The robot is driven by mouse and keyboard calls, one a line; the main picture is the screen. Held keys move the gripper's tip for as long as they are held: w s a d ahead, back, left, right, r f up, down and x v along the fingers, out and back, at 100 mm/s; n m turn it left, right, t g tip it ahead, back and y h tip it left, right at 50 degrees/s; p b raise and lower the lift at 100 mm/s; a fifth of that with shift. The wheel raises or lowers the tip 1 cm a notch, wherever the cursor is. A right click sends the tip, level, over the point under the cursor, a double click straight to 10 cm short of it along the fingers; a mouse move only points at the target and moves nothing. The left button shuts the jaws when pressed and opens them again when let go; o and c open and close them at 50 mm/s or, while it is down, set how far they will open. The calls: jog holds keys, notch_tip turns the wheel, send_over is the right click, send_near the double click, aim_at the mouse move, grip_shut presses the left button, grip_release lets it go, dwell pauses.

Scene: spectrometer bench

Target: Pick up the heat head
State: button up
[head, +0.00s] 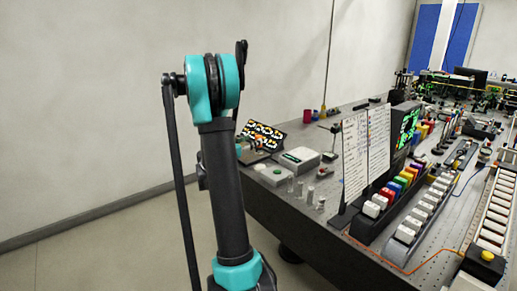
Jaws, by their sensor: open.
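I cannot pick out the heat head with certainty among the small devices on the bench. My arm stands in the left half of the head view, with a dark link and teal joints. My gripper cannot be made out in this view. The arm covers part of the bench's near left end, where small equipment sits close behind it.
The dark bench (285,215) runs from centre to far right. Near its left end are a white box with a green button (274,176), a flat pale device (298,159) and small clear vials. Two upright text panels (355,158) stand beside colored blocks. Floor at left is clear.

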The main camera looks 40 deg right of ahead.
aim_at(256, 138)
jog(key=shift+x, duration=2.9)
jog(key=shift+w+f, duration=0.1)
jog(key=shift+c, duration=0.3)
grip_shut()
jog(key=shift+a, duration=0.1)
